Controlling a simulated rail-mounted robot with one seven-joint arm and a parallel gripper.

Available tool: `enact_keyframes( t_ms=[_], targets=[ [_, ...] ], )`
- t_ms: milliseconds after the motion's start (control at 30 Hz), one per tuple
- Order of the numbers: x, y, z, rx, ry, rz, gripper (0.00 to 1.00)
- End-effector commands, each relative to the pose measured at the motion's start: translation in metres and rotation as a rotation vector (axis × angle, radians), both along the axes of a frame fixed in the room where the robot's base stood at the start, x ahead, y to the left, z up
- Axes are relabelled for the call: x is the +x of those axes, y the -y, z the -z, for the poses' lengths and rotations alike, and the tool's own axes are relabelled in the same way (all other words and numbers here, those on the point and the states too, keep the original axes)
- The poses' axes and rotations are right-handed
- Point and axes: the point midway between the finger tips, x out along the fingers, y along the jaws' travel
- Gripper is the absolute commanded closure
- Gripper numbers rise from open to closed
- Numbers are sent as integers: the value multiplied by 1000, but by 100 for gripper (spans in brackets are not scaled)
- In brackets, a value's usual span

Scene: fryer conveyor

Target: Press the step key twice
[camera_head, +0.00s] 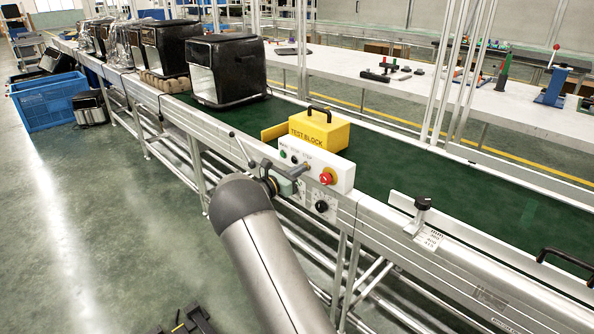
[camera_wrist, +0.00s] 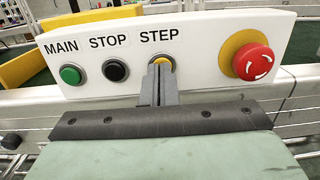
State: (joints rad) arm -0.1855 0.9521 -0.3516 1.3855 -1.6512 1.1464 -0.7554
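The white control panel (camera_head: 342,176) is mounted on the near rail of the conveyor; it fills the top of the wrist view (camera_wrist: 210,60). The step key (camera_wrist: 167,61) is a yellow button in a metal ring under the word STEP. My gripper (camera_wrist: 160,68) has its two fingers together, empty, with the tips in front of the step key and covering its lower left part. I cannot tell whether the tips touch it. In the head view my gripper (camera_head: 306,168) is at the panel's front, its fingers partly hidden.
A green MAIN button (camera_wrist: 70,74) and a black STOP button (camera_wrist: 115,70) sit left of the step key. A red emergency stop (camera_wrist: 252,61) sits to its right. A yellow test block (camera_head: 320,132) stands on the green belt (camera_head: 400,172) behind the panel. Black fryers (camera_head: 226,70) stand upstream.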

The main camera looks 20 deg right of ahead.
Motion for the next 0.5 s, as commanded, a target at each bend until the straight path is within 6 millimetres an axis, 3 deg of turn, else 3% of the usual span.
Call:
enact_keyframes(
  t_ms=[500],
  targets=[
    [-36,-105,5,1,-2,-5,100]
  ],
)
